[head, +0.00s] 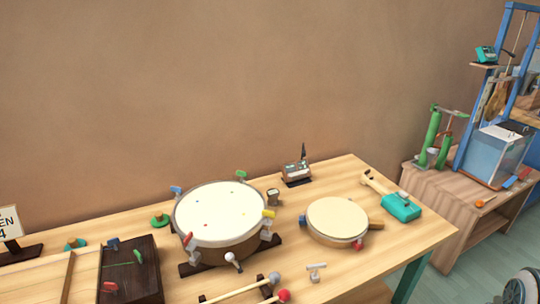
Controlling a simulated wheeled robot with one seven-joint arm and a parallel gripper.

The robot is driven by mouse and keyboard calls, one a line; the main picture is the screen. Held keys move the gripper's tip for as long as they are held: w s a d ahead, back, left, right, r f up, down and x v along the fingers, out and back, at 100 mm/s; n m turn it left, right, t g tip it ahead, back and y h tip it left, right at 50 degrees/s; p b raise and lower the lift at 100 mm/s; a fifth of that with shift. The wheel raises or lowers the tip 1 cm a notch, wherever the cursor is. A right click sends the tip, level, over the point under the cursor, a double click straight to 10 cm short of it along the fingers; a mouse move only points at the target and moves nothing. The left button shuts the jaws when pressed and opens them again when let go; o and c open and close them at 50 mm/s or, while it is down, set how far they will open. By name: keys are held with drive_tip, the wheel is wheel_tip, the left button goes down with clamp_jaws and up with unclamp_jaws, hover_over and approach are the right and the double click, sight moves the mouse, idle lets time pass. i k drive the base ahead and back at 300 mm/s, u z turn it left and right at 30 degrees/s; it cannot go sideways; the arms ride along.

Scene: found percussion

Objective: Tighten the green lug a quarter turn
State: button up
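A large drum (222,215) with a pale head stands on dark supports on the wooden table. Coloured lugs sit around its rim. The green lug (240,174) is at the back of the rim, right of centre; its exact angle is too small to tell. A blue lug (176,189) is at the back left, a yellow lug (269,213) at the right and a red lug (188,239) at the front left. A small grey T-shaped tool (316,270) stands on the table right of the drum. My gripper is not in view.
A smaller drum (337,218) is on the right, with a teal-headed mallet (400,206) beyond it. A small device (297,171) stands behind. A dark box (130,270) is at the left; beaters (236,292) lie in front.

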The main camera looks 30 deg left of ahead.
sight(241, 173)
drive_tip(key=u, duration=0.6)
drive_tip(key=i, duration=0.75)
drive_tip(key=u, duration=0.95)
drive_tip(key=i, duration=0.2)
drive_tip(key=u, duration=0.25)
